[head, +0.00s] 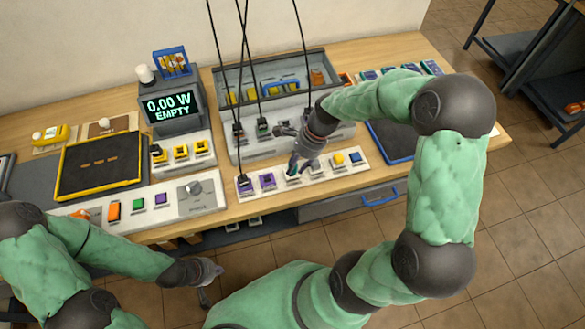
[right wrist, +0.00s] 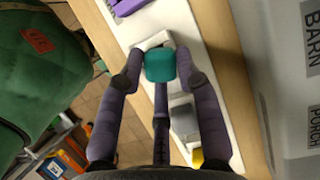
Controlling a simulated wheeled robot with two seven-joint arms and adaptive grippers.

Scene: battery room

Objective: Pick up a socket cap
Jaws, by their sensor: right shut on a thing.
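A teal socket cap (right wrist: 160,65) sits between the fingers of my right gripper (right wrist: 160,75) in the right wrist view. In the head view the right gripper (head: 297,165) reaches down over the middle of a white socket strip (head: 308,181), its fingers closed around the teal cap and largely hiding it. The cap is at a pale socket; I cannot tell whether it is seated or raised. My left gripper (head: 210,284) is open and empty in front of the bench.
A display reading 0.00 W EMPTY (head: 169,106) stands behind the strip at left. Black cables hang to a grey socket box (head: 243,147). A yellow-rimmed black tray (head: 61,176) lies at left, a blue-rimmed mat (head: 389,151) at right.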

